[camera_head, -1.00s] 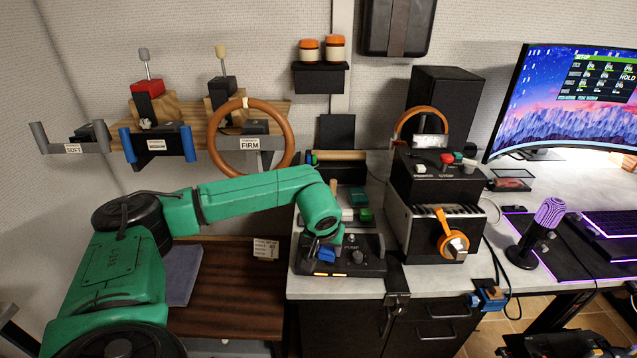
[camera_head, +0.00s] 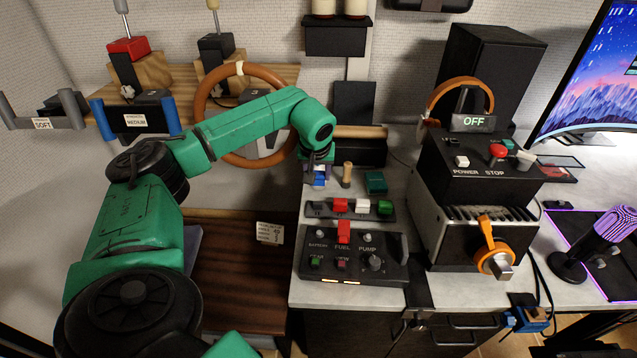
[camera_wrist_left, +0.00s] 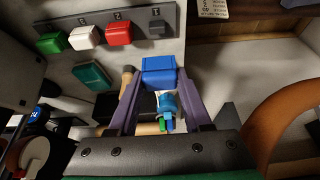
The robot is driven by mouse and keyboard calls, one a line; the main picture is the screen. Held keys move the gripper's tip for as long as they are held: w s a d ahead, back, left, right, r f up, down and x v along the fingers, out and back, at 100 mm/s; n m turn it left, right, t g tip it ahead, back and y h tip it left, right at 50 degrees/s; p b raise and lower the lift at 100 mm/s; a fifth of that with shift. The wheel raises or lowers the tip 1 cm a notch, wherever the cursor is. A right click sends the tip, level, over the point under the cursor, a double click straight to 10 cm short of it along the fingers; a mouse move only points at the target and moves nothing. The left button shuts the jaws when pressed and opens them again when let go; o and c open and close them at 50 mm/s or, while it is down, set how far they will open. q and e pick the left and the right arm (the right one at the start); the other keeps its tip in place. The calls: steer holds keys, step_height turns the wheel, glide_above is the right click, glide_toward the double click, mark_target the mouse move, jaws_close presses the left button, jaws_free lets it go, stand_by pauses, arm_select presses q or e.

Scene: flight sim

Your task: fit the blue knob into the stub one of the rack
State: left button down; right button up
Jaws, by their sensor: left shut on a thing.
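The blue knob (camera_head: 319,181) is between the fingers of my left gripper (camera_head: 318,176), which is shut on it. It also shows in the left wrist view (camera_wrist_left: 158,72), gripped between two purple-grey fingers. The rack (camera_head: 342,209) is a dark bar carrying a red (camera_head: 340,205), a white and a green knob. The stub at its left end (camera_head: 317,208) is bare; it also shows in the wrist view (camera_wrist_left: 157,26). The blue knob is behind this stub in the head view, apart from it. My right gripper is not in view.
A control panel (camera_head: 388,268) with a raised red switch lies in front of the rack. A wooden peg (camera_head: 347,175) and a dark green block (camera_head: 376,183) stand close to the right of my gripper. A black box with an orange lever (camera_head: 487,249) is further right.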

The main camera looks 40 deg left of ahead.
mark_target(318, 202)
arm_select(q)
step_height(318, 202, down, 2)
steer(key=shift+s+d+f+b, duration=0.15)
steer(key=shift+f+b, duration=0.1)
steer(key=shift+b, duration=0.65)
steer(key=shift+w, duration=0.2)
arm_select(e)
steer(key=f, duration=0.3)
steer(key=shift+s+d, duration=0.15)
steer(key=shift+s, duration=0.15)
arm_select(q)
steer(key=shift+s, duration=0.1)
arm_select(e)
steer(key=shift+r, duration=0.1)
arm_select(q)
steer(key=shift+r+p, duration=0.15)
steer(key=shift+p, duration=0.25)
steer(key=shift+f+b, duration=1.3)
steer(key=shift+f, duration=1.15)
steer(key=shift+f+b, duration=0.7)
steer(key=shift+f, duration=0.55)
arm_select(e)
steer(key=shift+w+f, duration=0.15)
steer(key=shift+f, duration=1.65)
